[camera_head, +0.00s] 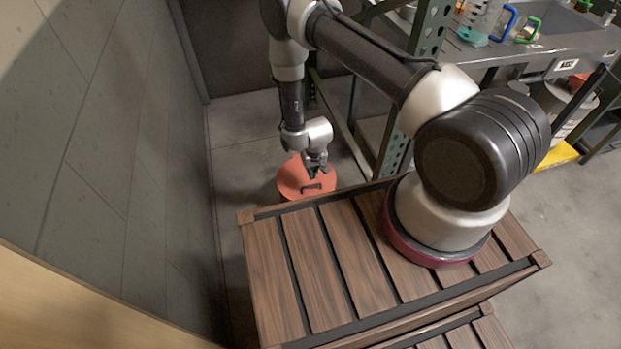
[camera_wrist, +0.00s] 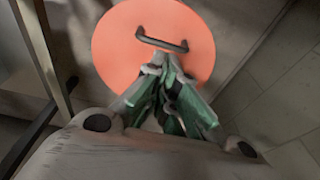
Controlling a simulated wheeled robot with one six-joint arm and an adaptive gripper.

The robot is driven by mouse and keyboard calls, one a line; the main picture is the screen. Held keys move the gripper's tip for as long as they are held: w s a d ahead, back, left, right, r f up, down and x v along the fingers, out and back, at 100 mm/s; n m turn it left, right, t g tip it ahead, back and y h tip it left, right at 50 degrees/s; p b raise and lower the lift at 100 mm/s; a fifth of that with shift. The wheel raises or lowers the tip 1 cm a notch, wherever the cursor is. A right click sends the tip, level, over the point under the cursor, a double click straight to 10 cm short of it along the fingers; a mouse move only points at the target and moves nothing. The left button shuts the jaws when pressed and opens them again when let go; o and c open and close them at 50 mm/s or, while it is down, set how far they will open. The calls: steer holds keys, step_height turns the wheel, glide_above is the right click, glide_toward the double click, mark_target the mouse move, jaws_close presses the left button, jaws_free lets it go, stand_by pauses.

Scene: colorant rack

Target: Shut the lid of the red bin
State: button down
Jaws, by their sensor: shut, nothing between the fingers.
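The red bin's lid (camera_head: 292,179) shows in the head view as an orange-red disc on the floor side beyond my wooden base, in the corner by the wall. In the wrist view the lid (camera_wrist: 118,40) is a round orange-red disc with a dark bar handle (camera_wrist: 162,40). The lid looks flat and appears to cover the bin; the bin's body is mostly hidden. My gripper (camera_head: 316,172) points down over the lid. In the wrist view my gripper (camera_wrist: 170,62) is shut and empty, its fingertips just below the handle in the picture. I cannot tell whether they touch the lid.
A green metal rack post (camera_head: 398,130) stands right of the bin. A grey wall (camera_head: 110,150) closes off the left side. A bench with containers (camera_head: 560,45) is at the upper right. Free floor (camera_head: 240,125) shows behind the bin.

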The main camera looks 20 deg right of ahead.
glide_toward(311, 182)
steer(key=shift+s+a+f, duration=0.35)
steer(key=shift+s+f, duration=0.1)
steer(key=shift+f, duration=0.15)
steer(key=shift+s+a+f, duration=0.4)
steer(key=shift+s+f, duration=0.05)
steer(key=shift+f, duration=0.1)
steer(key=shift+s+f, duration=0.3)
steer(key=shift+f, duration=0.55)
steer(key=shift+w, duration=0.1)
